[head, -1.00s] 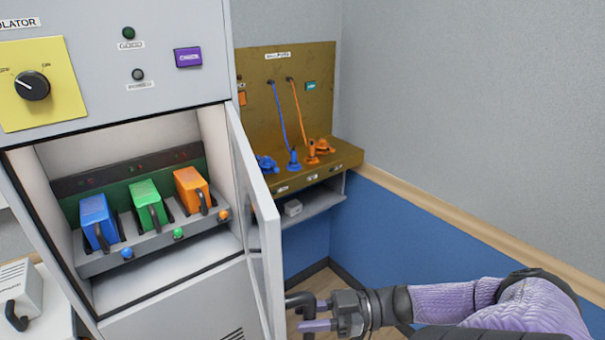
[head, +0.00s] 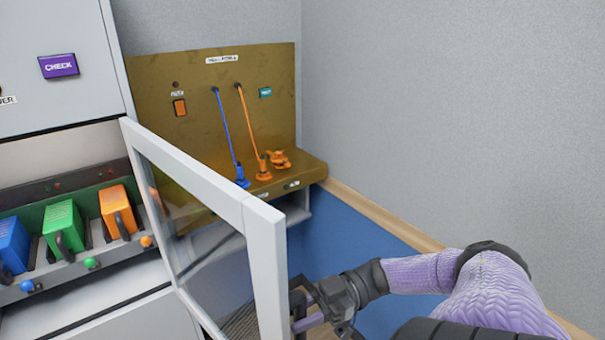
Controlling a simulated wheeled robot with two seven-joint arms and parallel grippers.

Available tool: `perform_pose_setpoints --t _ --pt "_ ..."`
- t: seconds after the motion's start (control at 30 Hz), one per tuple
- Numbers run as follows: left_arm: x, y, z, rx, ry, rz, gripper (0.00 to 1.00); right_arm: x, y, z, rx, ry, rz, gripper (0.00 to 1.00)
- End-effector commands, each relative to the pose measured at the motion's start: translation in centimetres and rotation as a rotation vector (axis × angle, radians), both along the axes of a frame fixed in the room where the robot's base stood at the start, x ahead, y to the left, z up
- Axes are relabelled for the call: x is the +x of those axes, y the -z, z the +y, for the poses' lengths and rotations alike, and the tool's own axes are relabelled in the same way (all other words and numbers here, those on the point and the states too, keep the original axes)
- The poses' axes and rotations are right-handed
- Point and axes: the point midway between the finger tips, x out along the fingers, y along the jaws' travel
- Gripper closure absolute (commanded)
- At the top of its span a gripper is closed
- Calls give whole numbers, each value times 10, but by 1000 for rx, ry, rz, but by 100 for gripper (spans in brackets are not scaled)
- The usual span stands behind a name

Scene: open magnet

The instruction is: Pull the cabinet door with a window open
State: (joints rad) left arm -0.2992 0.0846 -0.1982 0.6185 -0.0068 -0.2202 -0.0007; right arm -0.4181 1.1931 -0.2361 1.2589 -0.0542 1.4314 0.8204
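The cabinet door with a window (head: 263,255) stands well open, hinged on the cabinet's right side and swung out towards me. Its white frame surrounds a clear pane. My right gripper (head: 304,312) is at the outer face of the door, beside its free edge at the lower middle of the view. A dark handle (head: 297,298) shows there, touching or very near the purple fingers. The door edge partly hides the fingers, so their closure on the handle is unclear. My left gripper is not in view.
Inside the cabinet are blue (head: 14,245), green (head: 64,227) and orange (head: 118,210) handled blocks. A brass-coloured panel with a ledge (head: 280,176) and blue and orange cables stands behind the door. A grey and blue wall bounds the right side.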

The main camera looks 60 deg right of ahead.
Motion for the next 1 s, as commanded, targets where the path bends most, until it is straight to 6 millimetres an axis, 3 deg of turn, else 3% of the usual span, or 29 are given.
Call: perform_pose_setpoints --t 0.4,0.43,0.57,0.87,1.0 --pt "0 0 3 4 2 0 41 0 1 0 -2 2 2 100" --pt "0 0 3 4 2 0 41 0 1 0 -3 2 1 64" --pt "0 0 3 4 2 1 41 0 1 0 -2 2 1 36" --pt "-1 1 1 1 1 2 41 0 0 -2 -1 2 0 35" --pt "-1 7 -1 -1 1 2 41 -9 3 -20 -5 4 1 35"
